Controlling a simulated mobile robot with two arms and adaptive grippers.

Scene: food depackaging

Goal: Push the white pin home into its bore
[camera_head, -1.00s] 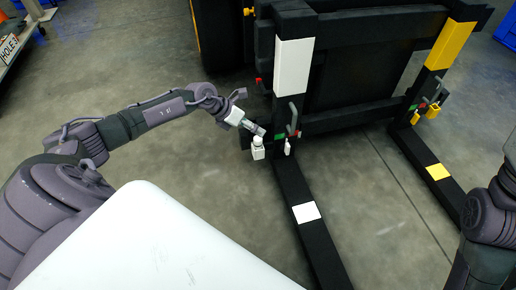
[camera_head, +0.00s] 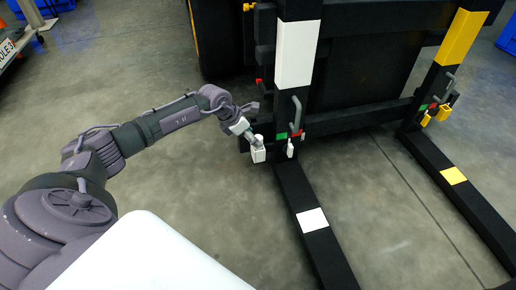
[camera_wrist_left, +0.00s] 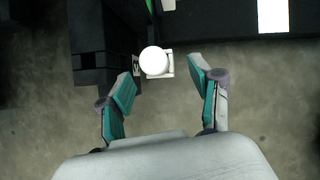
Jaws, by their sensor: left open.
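A white pin with a round head (camera_head: 260,139) stands at a small white block (camera_head: 258,155) on the left side of the black post with the white band. From above, in the left wrist view, the round white head (camera_wrist_left: 155,61) covers most of the block (camera_wrist_left: 168,69). The bore and the pin's depth in it are hidden. My left gripper (camera_head: 249,138) is close to the pin head. In the left wrist view its two fingers are apart, and the head shows between and just beyond the fingertips (camera_wrist_left: 160,74), with gaps on both sides. My right gripper is out of view.
The black frame has a white-banded post (camera_head: 298,55) and a yellow-banded post (camera_head: 460,38), each with a long foot on the floor. A grey handle (camera_head: 296,113), a green marker (camera_head: 281,136) and a white tag (camera_head: 290,149) sit right of the pin. Floor (camera_head: 200,190) is clear.

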